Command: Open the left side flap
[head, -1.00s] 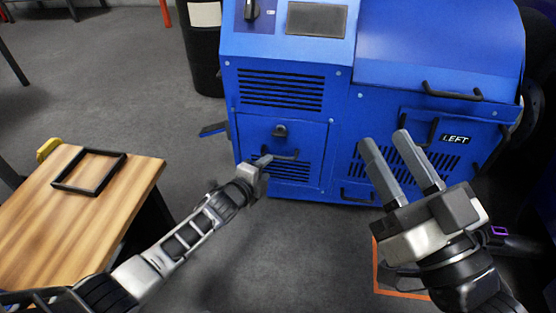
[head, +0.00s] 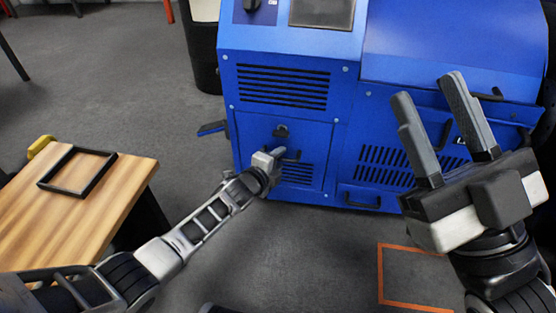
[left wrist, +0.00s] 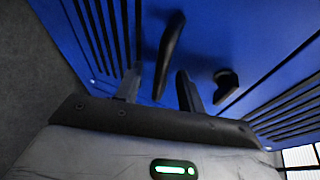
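The blue machine (head: 285,55) stands ahead. On its right part, the flap (head: 510,128) that carries the LEFT label looks shut; my right gripper covers most of its label. A black handle (head: 446,132) shows between the right fingers. My right gripper (head: 428,88) is open, in front of the flap in the picture; contact cannot be told. My left gripper (head: 277,153) is at the lower-left panel's handle (head: 292,157). In the left wrist view its fingers (left wrist: 158,88) are apart, with the black handle (left wrist: 170,45) between them, not visibly clamped.
A black knob (head: 281,131) sits above the lower-left panel's handle. A wooden table (head: 105,210) with a black frame (head: 77,171) stands at left. A dark bin (head: 205,50) stands behind. Orange floor marking (head: 380,275) lies below my right arm. Grey floor is clear between.

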